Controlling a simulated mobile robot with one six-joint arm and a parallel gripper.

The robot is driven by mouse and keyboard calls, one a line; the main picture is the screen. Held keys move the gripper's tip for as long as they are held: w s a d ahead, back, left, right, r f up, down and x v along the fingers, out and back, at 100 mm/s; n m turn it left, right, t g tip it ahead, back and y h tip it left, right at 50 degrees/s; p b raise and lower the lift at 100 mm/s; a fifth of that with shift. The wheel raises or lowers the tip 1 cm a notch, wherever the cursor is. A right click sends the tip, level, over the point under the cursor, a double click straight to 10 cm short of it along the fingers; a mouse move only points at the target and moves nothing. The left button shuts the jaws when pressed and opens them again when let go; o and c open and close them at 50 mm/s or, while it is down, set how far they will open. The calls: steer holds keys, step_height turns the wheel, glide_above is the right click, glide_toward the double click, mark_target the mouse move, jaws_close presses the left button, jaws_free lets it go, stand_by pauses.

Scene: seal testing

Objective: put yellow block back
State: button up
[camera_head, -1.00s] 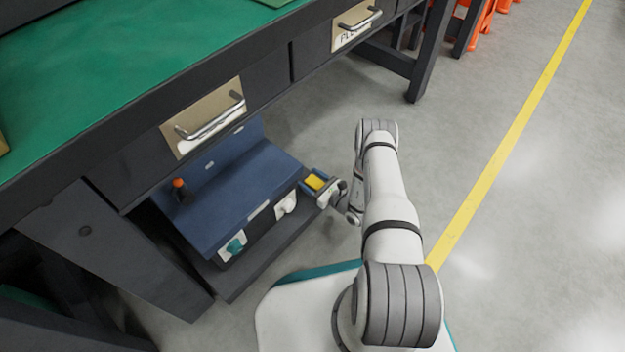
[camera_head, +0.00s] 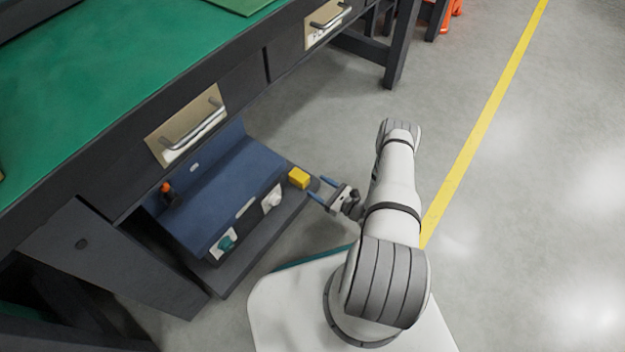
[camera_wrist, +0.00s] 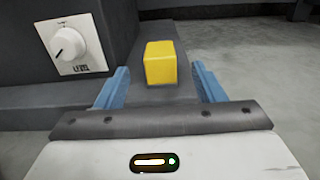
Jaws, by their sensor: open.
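The yellow block (camera_head: 299,178) sits on the dark shelf (camera_head: 238,277), at the right end of the blue-grey device (camera_head: 222,190). In the wrist view the block (camera_wrist: 160,63) stands upright ahead of my gripper, centred between the fingers and apart from both. My gripper (camera_head: 319,188) is open and empty, with its blue fingers pointing at the block from the right. Both fingers show in the wrist view (camera_wrist: 161,88).
The device has a white dial (camera_wrist: 70,45) left of the block and a teal knob (camera_head: 226,243) further along. An orange-red button (camera_head: 167,188) is on its far left. The green-topped bench (camera_head: 110,75) with drawers overhangs the shelf. Floor to the right is clear.

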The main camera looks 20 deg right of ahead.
steer(key=a+r+n+g+y, duration=0.1)
steer(key=a+r+n+g, duration=0.3)
steer(key=r, duration=0.6)
steer(key=a+r+n+g+y, duration=0.2)
steer(key=r+n+g, duration=0.4)
steer(key=r, duration=0.4)
steer(key=a+r+n+g+y, duration=0.1)
steer(key=a+r+n+g, duration=0.3)
steer(key=r, duration=0.5)
steer(key=s+d+r+n+h, duration=0.3)
steer(key=s+r+n+h, duration=1.1)
steer(key=s+r, duration=0.6)
step_height(320, 180, up, 3)
steer(key=shift+d+f+n+h, duration=0.2)
steer(key=shift+n+h, duration=0.1)
steer(key=shift+n, duration=0.1)
